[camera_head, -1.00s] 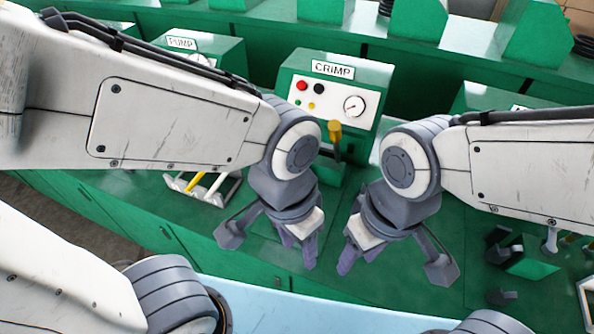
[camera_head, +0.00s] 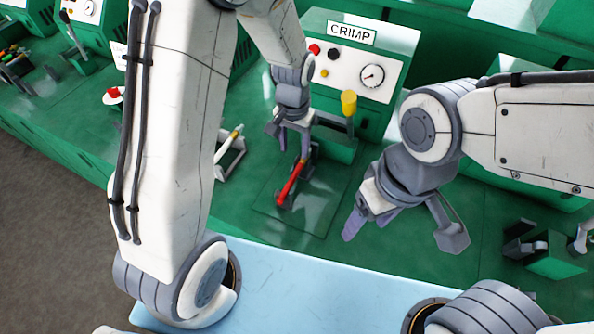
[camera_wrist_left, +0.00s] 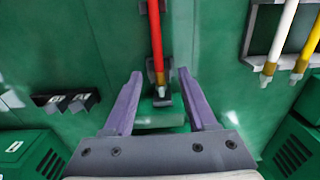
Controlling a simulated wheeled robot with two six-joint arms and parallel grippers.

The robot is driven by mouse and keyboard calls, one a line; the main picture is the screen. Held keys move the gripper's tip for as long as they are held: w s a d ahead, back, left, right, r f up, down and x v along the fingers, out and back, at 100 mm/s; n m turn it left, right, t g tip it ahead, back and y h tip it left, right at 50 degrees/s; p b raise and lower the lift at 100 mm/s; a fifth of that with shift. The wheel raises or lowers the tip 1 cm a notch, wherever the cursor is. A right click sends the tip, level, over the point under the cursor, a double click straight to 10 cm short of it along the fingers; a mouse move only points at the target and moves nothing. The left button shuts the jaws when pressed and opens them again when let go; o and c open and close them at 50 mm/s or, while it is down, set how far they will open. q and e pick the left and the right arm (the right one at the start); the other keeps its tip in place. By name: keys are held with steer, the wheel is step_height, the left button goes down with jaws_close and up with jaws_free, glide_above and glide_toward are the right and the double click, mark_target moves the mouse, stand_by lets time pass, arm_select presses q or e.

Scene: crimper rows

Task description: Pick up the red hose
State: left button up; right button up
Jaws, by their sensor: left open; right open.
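The red hose (camera_head: 291,185) lies on a green plate in front of the CRIMP machine (camera_head: 356,72), its upper end at a dark fitting below my left gripper (camera_head: 290,145). In the left wrist view the red hose (camera_wrist_left: 156,40) runs down from the top edge to a metal end near a dark holder. It passes between the open purple fingers of my left gripper (camera_wrist_left: 160,74) in the picture; they are not closed on it. My right gripper (camera_head: 362,208) is open and empty, right of the hose.
A yellow-topped lever (camera_head: 348,104) stands on the machine's front, close to my left gripper. Dark clamps on a green block (camera_head: 555,258) are at the right. A light blue surface (camera_head: 300,285) is in front.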

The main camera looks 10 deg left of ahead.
arm_select(q)
glide_above(295, 173)
steer(key=f, duration=0.4)
steer(key=shift+w+f, duration=0.15)
steer(key=shift+w, duration=0.05)
steer(key=shift+s+f+p, duration=0.2)
steer(key=shift+f+p, duration=0.75)
steer(key=shift+f, duration=1.65)
jaws_close()
